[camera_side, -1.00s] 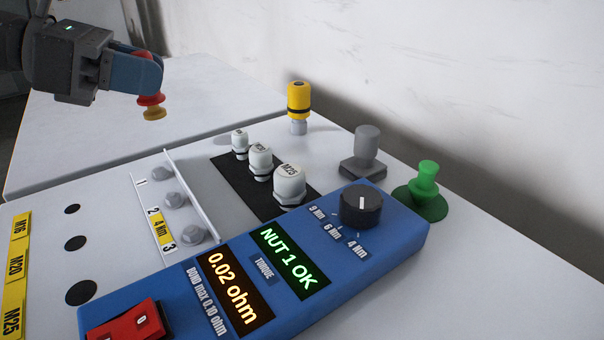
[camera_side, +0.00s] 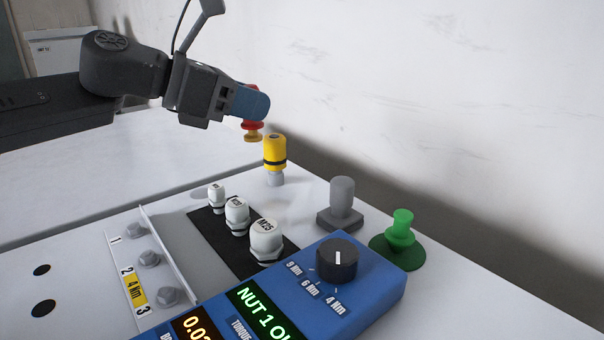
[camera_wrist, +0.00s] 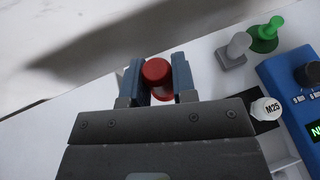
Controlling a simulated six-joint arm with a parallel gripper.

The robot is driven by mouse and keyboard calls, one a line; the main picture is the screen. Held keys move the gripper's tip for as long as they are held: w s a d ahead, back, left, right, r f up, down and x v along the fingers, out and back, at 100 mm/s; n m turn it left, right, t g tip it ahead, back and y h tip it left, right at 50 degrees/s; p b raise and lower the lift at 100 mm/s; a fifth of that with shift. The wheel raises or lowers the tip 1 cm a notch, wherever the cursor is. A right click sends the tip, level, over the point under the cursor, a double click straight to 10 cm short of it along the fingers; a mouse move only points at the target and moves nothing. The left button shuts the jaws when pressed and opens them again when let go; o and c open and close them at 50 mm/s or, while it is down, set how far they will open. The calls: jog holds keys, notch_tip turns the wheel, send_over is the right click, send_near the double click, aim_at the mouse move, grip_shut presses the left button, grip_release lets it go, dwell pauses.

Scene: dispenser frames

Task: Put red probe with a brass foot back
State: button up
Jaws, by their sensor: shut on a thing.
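The red probe with a brass foot (camera_side: 252,126) is held in my gripper (camera_side: 252,104), foot down, above the table. In the side view it hangs behind and a little left of the top of a yellow cylinder with a black band (camera_side: 274,152); I cannot tell the exact gap. In the wrist view the probe's round red top (camera_wrist: 157,72) sits between the two blue fingers of my gripper (camera_wrist: 158,80). The brass foot is hidden there. No empty holder for the probe can be made out clearly.
A grey knob on a square base (camera_side: 341,200) and a green knob on a round base (camera_side: 401,228) stand at the right. White glands (camera_side: 265,240) stand on a black mat. A blue meter box (camera_side: 372,272) is in front. Bolts (camera_side: 149,260) line a metal rail.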

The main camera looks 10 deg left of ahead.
jog(key=d+f, duration=0.1)
jog(key=d, duration=0.1)
jog(key=s+d+f, duration=0.1)
jog(key=d+f, duration=0.1)
jog(key=d, duration=0.1)
jog(key=d+f, duration=0.1)
jog(key=d, duration=0.1)
jog(key=shift+s+d+f, duration=0.15)
jog(key=shift+s+f, duration=0.1)
jog(key=shift+f, duration=1.95)
jog(key=shift+f, duration=0.15)
jog(key=o, duration=0.9)
jog(key=shift+r, duration=0.2)
jog(key=v, duration=1.2)
jog(key=shift+f, duration=0.1)
